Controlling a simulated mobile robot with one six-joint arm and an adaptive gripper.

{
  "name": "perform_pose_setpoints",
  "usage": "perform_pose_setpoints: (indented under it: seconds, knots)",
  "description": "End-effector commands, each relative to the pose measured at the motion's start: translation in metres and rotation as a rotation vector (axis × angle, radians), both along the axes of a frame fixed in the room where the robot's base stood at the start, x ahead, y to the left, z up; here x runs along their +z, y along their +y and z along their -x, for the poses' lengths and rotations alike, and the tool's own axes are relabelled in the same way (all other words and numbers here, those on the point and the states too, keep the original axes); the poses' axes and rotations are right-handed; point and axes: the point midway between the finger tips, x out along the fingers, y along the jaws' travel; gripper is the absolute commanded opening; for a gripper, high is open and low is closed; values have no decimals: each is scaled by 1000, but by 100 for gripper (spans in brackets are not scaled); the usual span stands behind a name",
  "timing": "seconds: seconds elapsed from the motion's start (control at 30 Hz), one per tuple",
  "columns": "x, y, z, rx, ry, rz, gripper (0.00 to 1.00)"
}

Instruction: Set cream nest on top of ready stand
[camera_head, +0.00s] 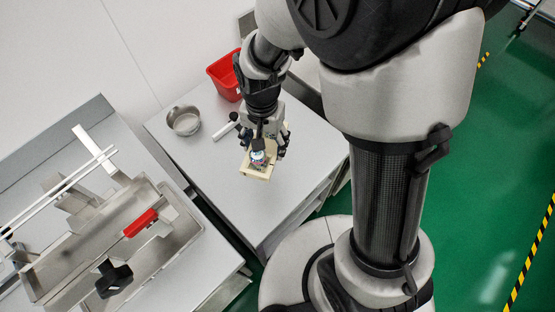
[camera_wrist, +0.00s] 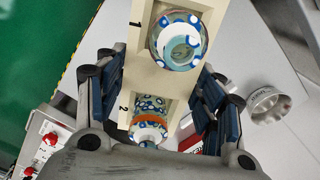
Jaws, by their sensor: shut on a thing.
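The cream nest (camera_wrist: 150,82) is a cream block marked 1 and 2. It holds a round blue-and-white patterned part (camera_wrist: 178,40) at 1 and a similar part with an orange band (camera_wrist: 149,122) at 2. My gripper (camera_wrist: 160,92) has its dark blue finger pads on both sides of the nest and is shut on it. In the head view, my gripper (camera_head: 262,146) points down over the grey table, with the nest (camera_head: 256,174) at its fingertips. I cannot tell the nest's height above the table. I cannot pick out the ready stand with certainty.
A metal bowl (camera_head: 184,120), a red bin (camera_head: 224,76) and a white cylinder with a black end (camera_head: 224,130) are on the grey table (camera_head: 275,210). A metal basin (camera_head: 185,228) with a red-handled part (camera_head: 140,223) stands left. The table's front looks clear.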

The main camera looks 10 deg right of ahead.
Motion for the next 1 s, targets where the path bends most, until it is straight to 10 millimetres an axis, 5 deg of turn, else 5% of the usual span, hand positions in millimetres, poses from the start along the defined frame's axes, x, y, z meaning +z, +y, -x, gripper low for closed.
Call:
perform_pose_setpoints:
  seconds: [0.1,0.23,0.7,1.0]
  knots:
    - [17,10,7,-59,-1,0,35]
    - [9,13,11,-86,3,2,35]
    - [-113,12,11,-87,5,2,35]
    - [-140,12,10,-86,1,0,35]
